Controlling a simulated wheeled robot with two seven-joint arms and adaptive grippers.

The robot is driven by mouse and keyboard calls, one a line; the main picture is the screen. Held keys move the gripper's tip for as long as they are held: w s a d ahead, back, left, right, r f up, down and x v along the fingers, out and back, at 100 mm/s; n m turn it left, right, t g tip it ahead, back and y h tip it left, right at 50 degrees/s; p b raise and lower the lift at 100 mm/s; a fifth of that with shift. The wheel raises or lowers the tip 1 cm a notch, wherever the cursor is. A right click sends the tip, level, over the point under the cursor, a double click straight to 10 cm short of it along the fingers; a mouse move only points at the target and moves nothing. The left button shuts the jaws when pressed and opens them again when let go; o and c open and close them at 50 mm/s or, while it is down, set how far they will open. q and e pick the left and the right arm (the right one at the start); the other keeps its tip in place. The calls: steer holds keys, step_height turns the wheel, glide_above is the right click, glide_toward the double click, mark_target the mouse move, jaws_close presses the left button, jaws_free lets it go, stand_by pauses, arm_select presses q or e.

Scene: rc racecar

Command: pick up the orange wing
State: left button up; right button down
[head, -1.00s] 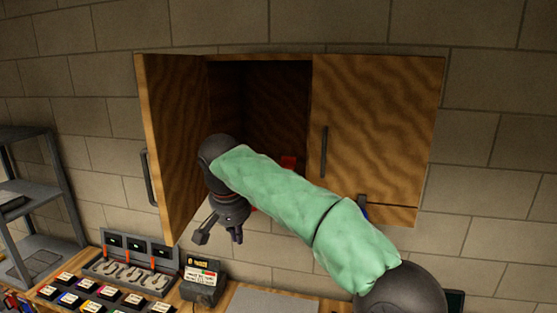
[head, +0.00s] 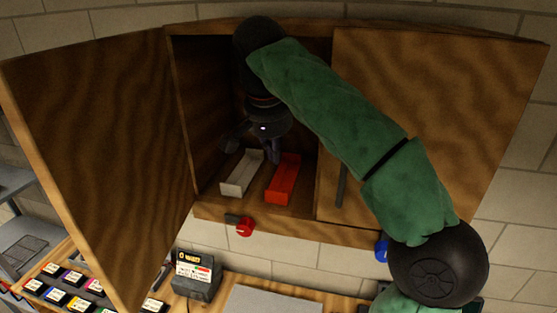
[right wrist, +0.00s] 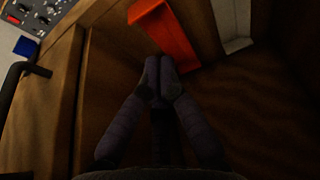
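The orange wing (head: 283,180) is a long red-orange piece lying on the floor of the open wall cabinet (head: 255,208). It also shows at the top of the right wrist view (right wrist: 163,35). My right gripper (head: 274,160) reaches down inside the cabinet, at the wing's back end. In the right wrist view its fingertips (right wrist: 160,76) are together, with nothing seen between them, and overlap the wing's edge in the picture. I cannot tell whether they touch it. My left gripper is not in view.
A white piece of similar shape (head: 241,174) lies left of the orange wing. The cabinet's left door (head: 100,150) stands open; the right door (head: 430,120) is shut. A red object (head: 244,227) sits below the cabinet's front edge. The workbench is below.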

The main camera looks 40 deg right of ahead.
mark_target(278, 181)
steer(key=x, duration=0.7)
steer(key=shift+s+f+b, duration=0.25)
steer(key=shift+f+b, duration=0.1)
steer(key=shift+s+a+f, duration=0.1)
steer(key=shift+f, duration=0.65)
